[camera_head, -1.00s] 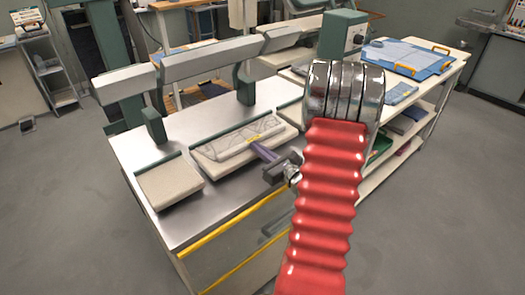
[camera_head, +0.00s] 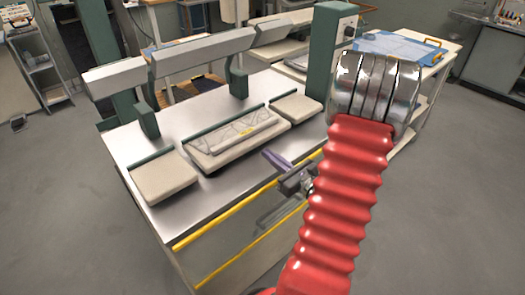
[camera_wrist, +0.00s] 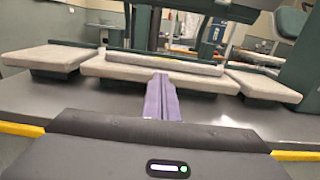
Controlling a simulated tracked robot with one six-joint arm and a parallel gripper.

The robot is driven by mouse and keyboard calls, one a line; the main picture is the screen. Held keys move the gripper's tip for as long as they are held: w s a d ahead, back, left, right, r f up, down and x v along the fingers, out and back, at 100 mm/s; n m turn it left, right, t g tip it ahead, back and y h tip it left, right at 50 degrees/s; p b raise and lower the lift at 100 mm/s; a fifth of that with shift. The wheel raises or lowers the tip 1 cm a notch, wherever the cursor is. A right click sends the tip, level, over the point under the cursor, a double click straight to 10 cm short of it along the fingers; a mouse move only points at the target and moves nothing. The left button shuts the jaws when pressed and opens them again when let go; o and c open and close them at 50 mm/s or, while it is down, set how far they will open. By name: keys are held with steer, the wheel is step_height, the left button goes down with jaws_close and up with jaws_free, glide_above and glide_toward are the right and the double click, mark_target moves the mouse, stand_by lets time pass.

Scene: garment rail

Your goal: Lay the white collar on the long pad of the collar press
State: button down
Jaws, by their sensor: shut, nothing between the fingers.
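In the wrist view the collar (camera_wrist: 150,63) shows only as a thin pale band on the long pad (camera_wrist: 115,72). My gripper (camera_head: 268,154), with purple fingers, is shut and empty. It is in front of the long pad, apart from the collar, near the table's front edge. The purple fingers (camera_wrist: 161,78) point at the pad in the wrist view.
Shorter pads flank the long pad, one on the left (camera_head: 163,178) and one on the right (camera_head: 297,108). Raised grey press heads (camera_head: 205,52) stand behind. A yellow rail (camera_head: 220,221) runs along the front edge. Bare metal table top lies around the pads.

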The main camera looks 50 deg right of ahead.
steer(key=shift+s+a, duration=0.15)
steer(key=shift+s, duration=0.95)
steer(key=shift+s+a, duration=0.1)
steer(key=shift+s, duration=1)
steer(key=shift+f, duration=0.15)
